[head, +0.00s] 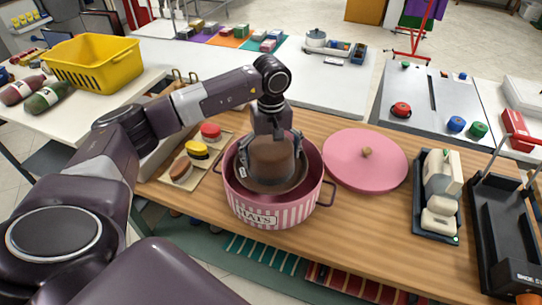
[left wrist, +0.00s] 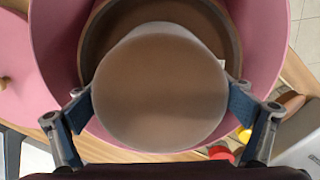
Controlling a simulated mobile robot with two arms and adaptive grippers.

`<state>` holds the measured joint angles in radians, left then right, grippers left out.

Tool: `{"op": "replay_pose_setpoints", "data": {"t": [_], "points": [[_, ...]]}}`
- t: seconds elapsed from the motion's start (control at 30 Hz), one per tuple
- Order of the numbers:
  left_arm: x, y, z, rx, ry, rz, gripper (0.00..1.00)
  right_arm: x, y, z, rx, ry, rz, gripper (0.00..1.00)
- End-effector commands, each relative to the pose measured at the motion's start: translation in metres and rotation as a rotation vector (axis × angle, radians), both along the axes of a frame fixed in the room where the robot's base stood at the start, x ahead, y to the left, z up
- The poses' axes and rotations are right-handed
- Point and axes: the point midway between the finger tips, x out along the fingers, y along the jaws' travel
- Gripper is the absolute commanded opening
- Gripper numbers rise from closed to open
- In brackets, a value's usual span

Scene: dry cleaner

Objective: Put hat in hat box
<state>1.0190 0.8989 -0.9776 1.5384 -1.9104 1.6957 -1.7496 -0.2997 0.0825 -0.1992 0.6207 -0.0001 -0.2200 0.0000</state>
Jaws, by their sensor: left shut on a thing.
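The brown hat (head: 272,160) is inside the opening of the pink striped hat box (head: 262,213), crown up. My left gripper (head: 270,145) comes from above with its fingers on both sides of the crown, shut on it. In the left wrist view the crown of the hat (left wrist: 160,90) fills the middle between the fingers of the left gripper (left wrist: 160,105), and the pink wall of the hat box (left wrist: 268,50) surrounds the brim. I cannot tell whether the brim touches the box floor. The right gripper is not in view.
The round pink lid (head: 350,160) with a knob lies on the wooden counter right of the box. A tray of brushes and colored tins (head: 197,150) is close on the left. A dark tray with pale blocks (head: 437,195) and a black stand (head: 500,235) are farther right.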

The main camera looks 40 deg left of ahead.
Motion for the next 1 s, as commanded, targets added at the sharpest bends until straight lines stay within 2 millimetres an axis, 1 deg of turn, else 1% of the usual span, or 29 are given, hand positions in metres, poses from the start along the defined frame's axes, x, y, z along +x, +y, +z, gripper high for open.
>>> {"op": "replay_pose_setpoints", "data": {"t": [0.03, 0.5, 0.7, 1.0], "points": [[0.0, 0.0, -0.01, 0.0, 0.0, 0.0, 0.69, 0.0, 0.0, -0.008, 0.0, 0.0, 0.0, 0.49], [0.0, 0.0, -0.054, 0.0, 0.0, 0.0, 0.69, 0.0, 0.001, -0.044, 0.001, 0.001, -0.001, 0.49], [0.0, 0.0, -0.064, 0.0, 0.0, 0.001, 0.69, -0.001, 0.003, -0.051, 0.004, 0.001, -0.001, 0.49], [0.0, 0.0, -0.067, 0.001, 0.001, 0.0, 0.69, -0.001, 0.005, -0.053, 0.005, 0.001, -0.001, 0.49]]}}
